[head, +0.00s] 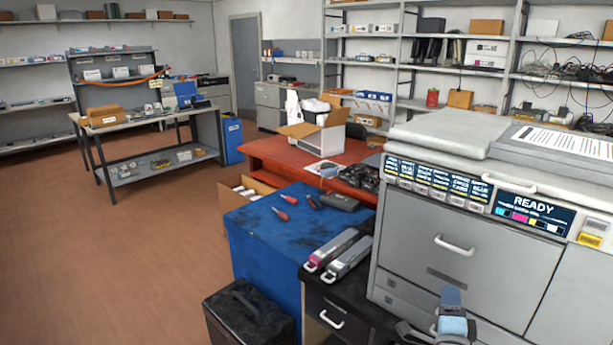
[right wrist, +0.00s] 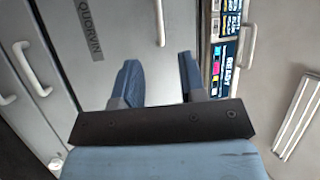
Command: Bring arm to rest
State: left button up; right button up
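My right gripper (head: 452,312) is low at the right of the head view, in front of the grey printer (head: 470,245). In the right wrist view its two blue fingers (right wrist: 158,75) stand apart with nothing between them. Beyond them are the printer's front panels, a handle and the READY display (right wrist: 226,70). I cannot tell how wide the gap to the printer front is. My left gripper is not in view.
A magenta-ended toner cartridge (head: 330,250) and a grey cartridge (head: 349,257) lie on the black cabinet (head: 342,307) left of the printer. A blue workbench (head: 262,245) holds screwdrivers. A black bin (head: 248,312) stands on the floor. The floor at left is open.

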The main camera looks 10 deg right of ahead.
jog(key=s+a+f+n+g+y+p, duration=0.2)
jog(key=s+a+f+n+y+p, duration=0.35)
jog(key=s+a+n+y, duration=0.8)
jog(key=s+a+f+n+g+h, duration=0.1)
jog(key=s+a+f+n+g, duration=0.1)
jog(key=s+f+n+g, duration=0.1)
jog(key=s+a+f+n+g+h, duration=0.1)
jog(key=s+a+f+n+g, duration=0.2)
jog(key=s+f+n, duration=0.3)
jog(key=s+n, duration=0.1)
jog(key=s, duration=0.3)
jog(key=shift+f, duration=0.3)
